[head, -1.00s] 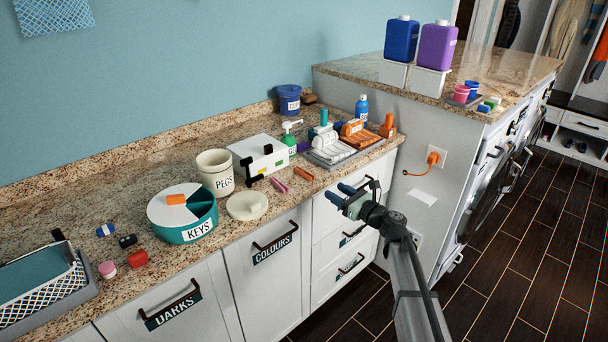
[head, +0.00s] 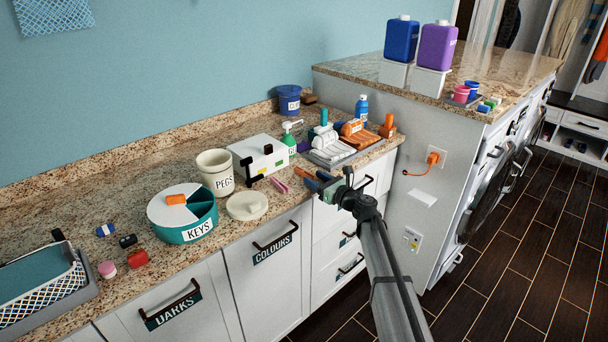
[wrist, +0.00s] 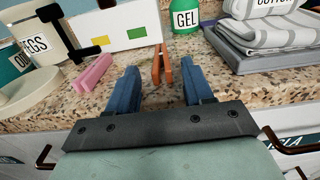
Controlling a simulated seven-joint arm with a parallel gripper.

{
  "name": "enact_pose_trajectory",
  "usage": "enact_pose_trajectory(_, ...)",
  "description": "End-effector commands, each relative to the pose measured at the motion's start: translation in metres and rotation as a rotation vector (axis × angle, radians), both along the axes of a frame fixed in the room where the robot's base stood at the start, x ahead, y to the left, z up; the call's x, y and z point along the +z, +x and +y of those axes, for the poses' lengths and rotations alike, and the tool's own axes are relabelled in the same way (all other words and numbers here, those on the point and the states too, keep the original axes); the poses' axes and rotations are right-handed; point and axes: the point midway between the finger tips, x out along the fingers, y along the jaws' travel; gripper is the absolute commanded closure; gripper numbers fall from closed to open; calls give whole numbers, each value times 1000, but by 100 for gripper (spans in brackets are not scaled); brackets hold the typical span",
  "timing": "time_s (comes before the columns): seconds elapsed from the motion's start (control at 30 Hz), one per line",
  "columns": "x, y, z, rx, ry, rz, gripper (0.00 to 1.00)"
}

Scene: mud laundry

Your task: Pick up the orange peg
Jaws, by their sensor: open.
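The orange peg (wrist: 162,68) stands out on the granite counter in the wrist view, ahead of my gripper and seen between its two fingers. In the head view the orange peg (head: 301,172) is partly hidden by the fingers. My gripper (head: 316,180) is at the counter's front edge, with blue fingers pointing towards the peg. In the wrist view my gripper (wrist: 156,82) is open and empty, with a gap between the fingertips and the peg.
A pink peg (wrist: 93,74) lies left of the orange one. Behind are a white box (head: 258,158) and a green GEL bottle (head: 289,140). Folded grey cloths (wrist: 262,45) are at right. The PEGS pot (head: 216,172) and its cream lid (head: 247,206) stand to the left.

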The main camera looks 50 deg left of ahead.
Motion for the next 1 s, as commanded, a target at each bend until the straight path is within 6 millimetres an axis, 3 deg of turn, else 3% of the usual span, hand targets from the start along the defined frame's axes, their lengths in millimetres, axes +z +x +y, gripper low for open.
enact_pose_trajectory(0.23, 1, 2, 35, 2, 0, 0, 49)
enact_pose_trajectory(0.53, 1, 1, 39, 0, 0, 0, 49)
enact_pose_trajectory(1.0, 1, 1, 39, 1, 0, 0, 94)
